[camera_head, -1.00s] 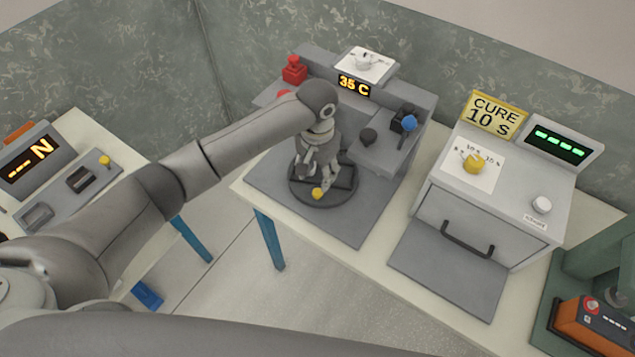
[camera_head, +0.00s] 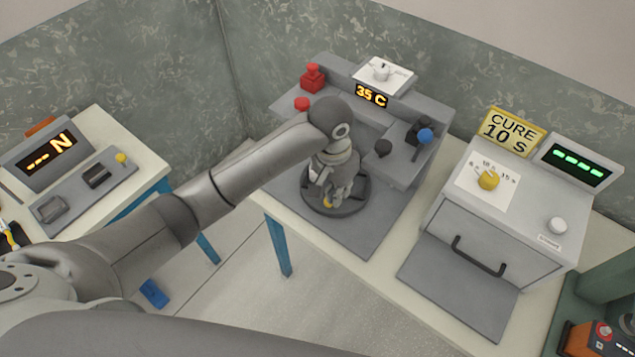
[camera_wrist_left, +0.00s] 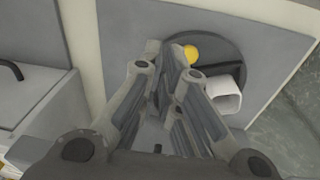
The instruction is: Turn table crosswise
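The turntable is a dark round disc (camera_head: 350,208) on a grey plate on the middle table. A yellow knob (camera_head: 327,202) sits near its front rim. My left gripper (camera_head: 328,196) is low over the disc, beside the knob, and hides much of the disc. In the left wrist view, the fingers (camera_wrist_left: 165,52) are drawn together with nothing visible between them. The yellow knob (camera_wrist_left: 191,54) is just right of the fingertips; contact is unclear. A pale hollow block (camera_wrist_left: 224,95) shows at the disc's right there. My right gripper is not in view.
Behind the turntable stands a grey console with a 35 C display (camera_head: 371,95), red button (camera_head: 302,103) and blue-knobbed lever (camera_head: 425,136). To the right is a cure oven (camera_head: 490,235). A panel table (camera_head: 140,150) stands at left.

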